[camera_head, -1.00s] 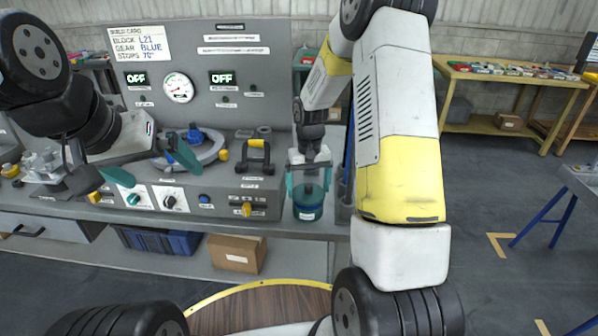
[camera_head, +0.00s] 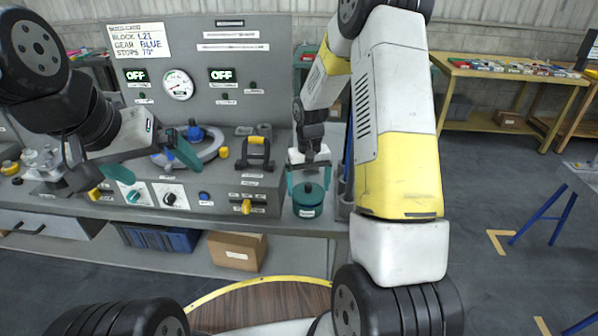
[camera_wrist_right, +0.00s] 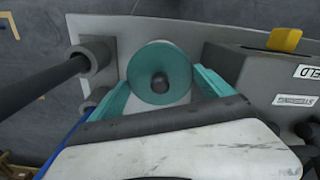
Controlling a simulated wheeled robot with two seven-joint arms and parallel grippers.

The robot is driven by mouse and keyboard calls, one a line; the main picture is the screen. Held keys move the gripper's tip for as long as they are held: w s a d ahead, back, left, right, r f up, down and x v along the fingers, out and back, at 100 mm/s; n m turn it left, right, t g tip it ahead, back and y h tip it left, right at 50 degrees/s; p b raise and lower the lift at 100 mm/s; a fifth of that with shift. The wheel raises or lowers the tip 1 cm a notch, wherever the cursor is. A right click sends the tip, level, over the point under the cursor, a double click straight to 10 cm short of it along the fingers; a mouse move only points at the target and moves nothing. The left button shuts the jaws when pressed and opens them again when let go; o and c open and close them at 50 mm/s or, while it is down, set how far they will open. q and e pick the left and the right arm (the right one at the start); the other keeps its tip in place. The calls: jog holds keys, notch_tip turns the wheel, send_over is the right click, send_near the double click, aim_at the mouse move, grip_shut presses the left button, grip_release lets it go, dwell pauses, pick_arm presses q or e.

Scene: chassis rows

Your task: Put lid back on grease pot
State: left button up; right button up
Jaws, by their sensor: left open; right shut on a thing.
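My left gripper (camera_head: 157,167) is open and empty over the bench's left part.
A yellow-topped black handle (camera_head: 256,153) and a yellow knob (camera_head: 246,207) are left of the pot. A grey holder (camera_head: 344,207) with upright rods stands close on its right.

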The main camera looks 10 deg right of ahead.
jog(key=shift+f, duration=0.7)
dwell(0.5)
jog(key=o, duration=1.1)
jog(key=shift+r, duration=0.1)
notch_tip(320, 180, up, 8)
jog(key=shift+f, duration=0.2)
jog(key=s+r+t, duration=0.2)
jog(key=s+r, duration=0.2)
jog(key=r, duration=0.5)
jog(key=s+a+r+t+y, duration=0.1)
jog(key=s+r+t, duration=0.1)
jog(key=s+r, duration=0.4)
jog(key=s+a+r+t+y, duration=0.1)
jog(key=s+r, duration=0.5)
jog(key=s, duration=0.8)
jog(key=shift+s+t, duration=0.15)
jog(key=shift+t, duration=0.45)
